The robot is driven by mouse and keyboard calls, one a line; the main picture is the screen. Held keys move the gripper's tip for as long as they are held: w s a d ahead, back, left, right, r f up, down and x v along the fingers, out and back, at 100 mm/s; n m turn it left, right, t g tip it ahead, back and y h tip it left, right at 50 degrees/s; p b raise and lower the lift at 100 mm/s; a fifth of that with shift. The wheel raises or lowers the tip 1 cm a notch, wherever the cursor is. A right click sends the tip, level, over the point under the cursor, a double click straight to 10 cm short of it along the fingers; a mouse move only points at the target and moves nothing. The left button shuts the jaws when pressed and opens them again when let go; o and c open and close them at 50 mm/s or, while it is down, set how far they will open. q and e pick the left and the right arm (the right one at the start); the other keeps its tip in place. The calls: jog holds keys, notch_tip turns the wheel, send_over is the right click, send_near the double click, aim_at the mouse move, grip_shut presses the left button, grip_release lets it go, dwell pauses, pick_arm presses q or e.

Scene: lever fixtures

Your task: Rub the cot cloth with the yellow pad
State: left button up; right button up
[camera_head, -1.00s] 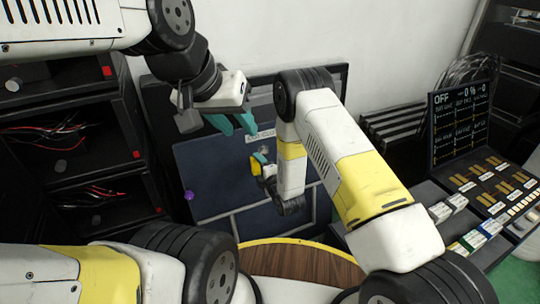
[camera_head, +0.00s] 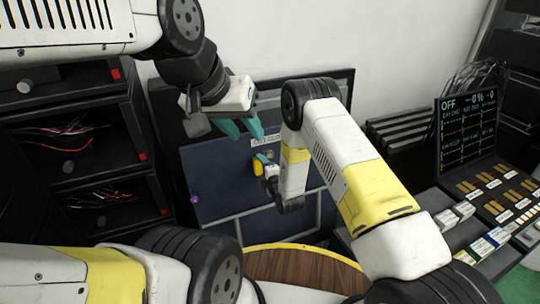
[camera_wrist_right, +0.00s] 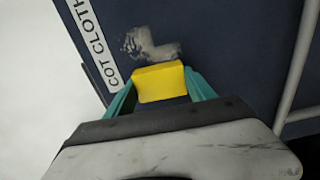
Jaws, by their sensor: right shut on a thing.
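The cot cloth (camera_head: 212,172) is a dark blue upright panel; in the right wrist view (camera_wrist_right: 235,45) it carries a pale grey smudge (camera_wrist_right: 150,46) beside a white "COT CLOTH" label (camera_wrist_right: 97,45). My right gripper (camera_wrist_right: 160,88) is shut on the yellow pad (camera_wrist_right: 160,82), just below the smudge in that view. The pad also shows small in the head view (camera_head: 258,167), in front of the cloth. Whether it touches the cloth is unclear. My left gripper (camera_head: 243,130) is open and empty, above the pad and near the panel's top edge.
A purple knob (camera_head: 194,199) sits at the panel's left edge. Black shelves with wires (camera_head: 75,140) stand at left. A round wooden top with a yellow rim (camera_head: 300,268) is below. A control console with a screen (camera_head: 466,128) stands at right.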

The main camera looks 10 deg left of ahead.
aim_at(273, 154)
jog(key=shift+x, duration=1.05)
jog(key=shift+w+d, duration=0.7)
jog(key=shift+d, duration=0.35)
jog(key=shift+w+d, duration=0.65)
jog(key=shift+d, duration=0.35)
jog(key=shift+w+d, duration=0.7)
jog(key=shift+d, duration=0.35)
jog(key=shift+s+a+r, duration=0.1)
jog(key=shift+s+a, duration=0.6)
jog(key=shift+a, duration=0.35)
jog(key=shift+s+a+f, duration=0.1)
jog(key=shift+s+a, duration=0.6)
jog(key=shift+a, duration=0.4)
jog(key=shift+s+a+r, duration=0.1)
jog(key=shift+s+a, duration=0.6)
jog(key=shift+a, duration=0.35)
jog(key=shift+r, duration=0.55)
jog(key=shift+w+d, duration=0.7)
jog(key=shift+d, duration=0.35)
jog(key=shift+w+d, duration=0.75)
jog(key=shift+d, duration=0.25)
jog(key=shift+w+d, duration=0.7)
jog(key=shift+d, duration=0.35)
jog(key=shift+w, duration=0.1)
jog(key=shift+a, duration=0.15)
